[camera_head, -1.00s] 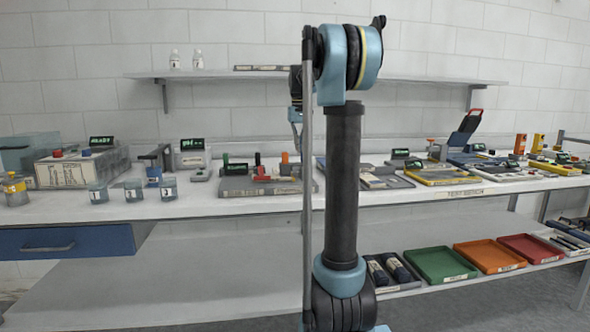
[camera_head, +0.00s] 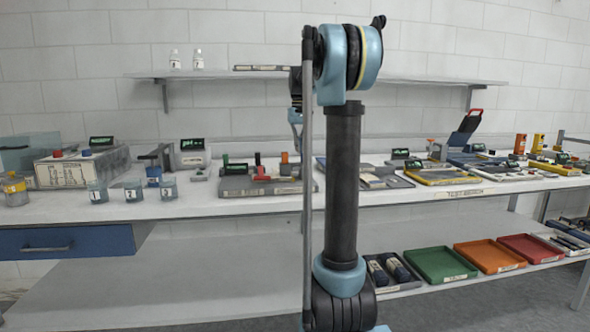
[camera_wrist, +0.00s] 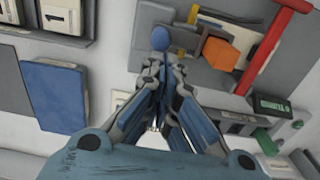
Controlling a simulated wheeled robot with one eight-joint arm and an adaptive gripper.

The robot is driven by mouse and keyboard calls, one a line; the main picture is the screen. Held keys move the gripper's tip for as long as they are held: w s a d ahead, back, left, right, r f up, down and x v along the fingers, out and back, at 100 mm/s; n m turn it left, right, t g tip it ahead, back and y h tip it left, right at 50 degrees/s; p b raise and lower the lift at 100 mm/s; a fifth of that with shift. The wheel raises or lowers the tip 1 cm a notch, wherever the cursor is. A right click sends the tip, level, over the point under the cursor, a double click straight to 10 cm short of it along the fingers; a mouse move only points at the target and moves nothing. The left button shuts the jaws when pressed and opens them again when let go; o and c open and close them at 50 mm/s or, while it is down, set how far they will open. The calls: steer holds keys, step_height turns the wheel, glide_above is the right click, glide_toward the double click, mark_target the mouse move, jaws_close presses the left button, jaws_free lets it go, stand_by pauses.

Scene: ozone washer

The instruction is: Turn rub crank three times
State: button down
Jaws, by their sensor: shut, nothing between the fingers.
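A round blue knob (camera_wrist: 160,38) lies just beyond my fingertips in the wrist view. It may belong to the rub crank; no readable label confirms this. My gripper (camera_wrist: 160,62) is shut and empty, its fingertips close below the knob in the picture. I cannot tell whether they touch it. A red T-shaped handle (camera_wrist: 272,45) and an orange block (camera_wrist: 220,52) are on the grey panel to the right. In the head view, a grey station (camera_head: 240,187) carries red, green and orange parts.
A blue pad (camera_wrist: 53,95) lies left of my gripper and a dark display (camera_wrist: 270,102) stands to the right. The head view shows a crowded bench, with a wall shelf (camera_head: 430,80) above. Coloured trays, one green (camera_head: 440,264), lie on the lower shelf.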

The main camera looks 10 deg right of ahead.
mark_target(302, 153)
steer(key=shift+f, duration=1.3)
steer(key=shift+s+d, duration=0.2)
steer(key=shift+s, duration=0.4)
steer(key=shift+s+d, duration=0.15)
steer(key=shift+s, duration=0.45)
steer(key=shift+s, duration=1.2)
steer(key=shift+s+a, duration=0.3)
steer(key=shift+s, duration=0.25)
steer(key=shift+s+a, duration=0.25)
steer(key=shift+s, duration=0.3)
